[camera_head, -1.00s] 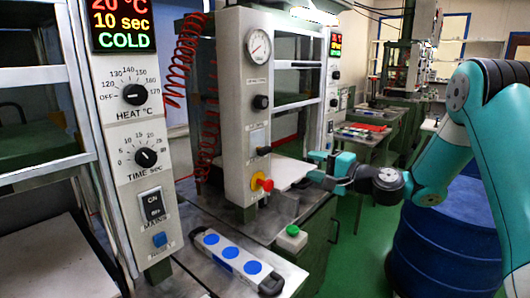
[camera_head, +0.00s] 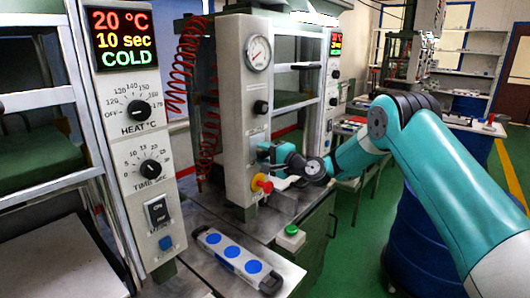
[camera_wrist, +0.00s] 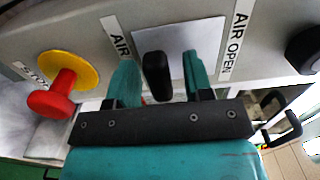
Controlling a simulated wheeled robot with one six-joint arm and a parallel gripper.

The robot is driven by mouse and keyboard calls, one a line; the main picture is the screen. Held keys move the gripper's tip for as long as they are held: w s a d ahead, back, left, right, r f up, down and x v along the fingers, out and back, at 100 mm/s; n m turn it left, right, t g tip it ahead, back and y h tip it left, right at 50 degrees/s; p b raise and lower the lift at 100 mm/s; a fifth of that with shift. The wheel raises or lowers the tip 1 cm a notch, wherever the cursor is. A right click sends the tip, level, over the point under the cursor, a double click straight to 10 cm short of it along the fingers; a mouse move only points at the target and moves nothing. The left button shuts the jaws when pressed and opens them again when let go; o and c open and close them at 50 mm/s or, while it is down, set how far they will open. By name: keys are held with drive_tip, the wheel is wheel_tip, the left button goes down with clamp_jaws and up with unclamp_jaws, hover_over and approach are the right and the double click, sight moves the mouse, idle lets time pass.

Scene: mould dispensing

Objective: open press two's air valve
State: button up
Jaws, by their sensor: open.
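Press two's air valve is a black lever (camera_wrist: 157,76) on a white plate in the wrist view. It stands between a partly hidden label reading "AIR" on the left and a label reading "AIR OPEN" (camera_wrist: 235,45) on the right. My gripper (camera_wrist: 158,80) is open, with one teal finger on each side of the lever. A gap shows beside the lever, and it is not gripped. In the head view my gripper (camera_head: 268,154) is at the front panel of press two (camera_head: 236,100) and largely hides the lever.
A red emergency knob on a yellow base (camera_wrist: 62,88) sits close left of my gripper; it also shows in the head view (camera_head: 263,184). A black knob (camera_wrist: 304,50) is at the right.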

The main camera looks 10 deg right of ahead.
sight(257, 138)
clamp_jaws()
drive_tip(key=shift+w+r+p, duration=0.1)
drive_tip(key=shift+r+p, duration=0.75)
drive_tip(key=shift+r, duration=1.45)
drive_tip(key=shift+c, duration=0.3)
unclamp_jaws()
drive_tip(key=shift+o, duration=0.3)
drive_tip(key=shift+f, duration=0.1)
drive_tip(key=shift+s+d, duration=0.3)
drive_tip(key=shift+s, duration=0.05)
drive_tip(key=b+v, duration=0.6)
drive_tip(key=v, duration=1)
drive_tip(key=shift+s, duration=0.3)
